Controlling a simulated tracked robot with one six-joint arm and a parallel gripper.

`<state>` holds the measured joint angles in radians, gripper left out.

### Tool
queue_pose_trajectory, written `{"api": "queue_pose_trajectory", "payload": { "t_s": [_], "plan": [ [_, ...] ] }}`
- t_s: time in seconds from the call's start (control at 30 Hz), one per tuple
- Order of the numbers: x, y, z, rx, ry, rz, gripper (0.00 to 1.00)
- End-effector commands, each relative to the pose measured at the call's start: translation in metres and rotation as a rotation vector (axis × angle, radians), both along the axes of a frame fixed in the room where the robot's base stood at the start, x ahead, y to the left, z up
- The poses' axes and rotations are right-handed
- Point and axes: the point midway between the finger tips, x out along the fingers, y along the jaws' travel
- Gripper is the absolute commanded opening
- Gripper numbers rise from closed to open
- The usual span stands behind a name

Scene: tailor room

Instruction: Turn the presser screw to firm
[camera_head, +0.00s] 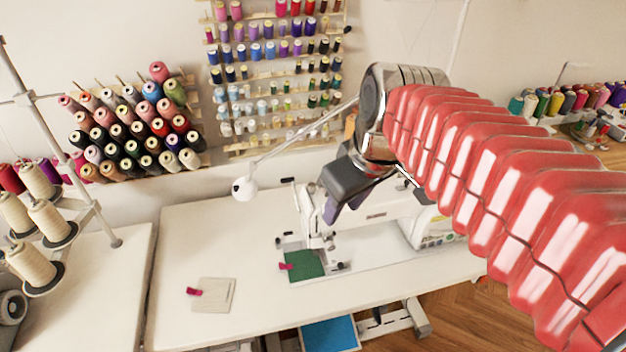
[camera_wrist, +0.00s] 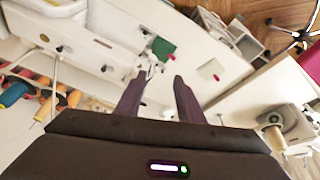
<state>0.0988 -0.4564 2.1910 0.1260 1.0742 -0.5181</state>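The white sewing machine (camera_head: 385,208) stands on the white table, its needle end over a green cloth (camera_head: 303,265) with a pink clip. The cloth also shows in the wrist view (camera_wrist: 163,48). The presser screw cannot be clearly made out; a small dark knob-like part (camera_head: 288,181) shows at the left of the machine head. My gripper (camera_head: 330,212) hangs above the machine head and hides part of it. In the wrist view my gripper (camera_wrist: 159,76) has its two dark fingers apart with nothing seen between them, and the machine's needle end appears beyond the fingertips.
A pale fabric square (camera_head: 213,295) with a pink clip lies left on the table (camera_head: 190,245). A white lamp (camera_head: 243,188) on a thin arm reaches in close behind the machine. Thread racks (camera_head: 275,80) line the wall. Cone stands (camera_head: 42,275) are at the left.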

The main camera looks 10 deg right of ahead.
Motion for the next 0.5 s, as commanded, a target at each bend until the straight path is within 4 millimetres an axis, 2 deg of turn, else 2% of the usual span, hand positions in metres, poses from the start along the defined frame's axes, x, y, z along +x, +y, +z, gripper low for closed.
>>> {"api": "queue_pose_trajectory", "payload": {
  "t_s": [0.2,0.5],
  "plan": [
    [0.042,-0.006,0.015,-0.006,0.048,0.201,0.35],
    [0.100,-0.019,0.027,0.013,0.071,0.501,0.35]
  ]
}}
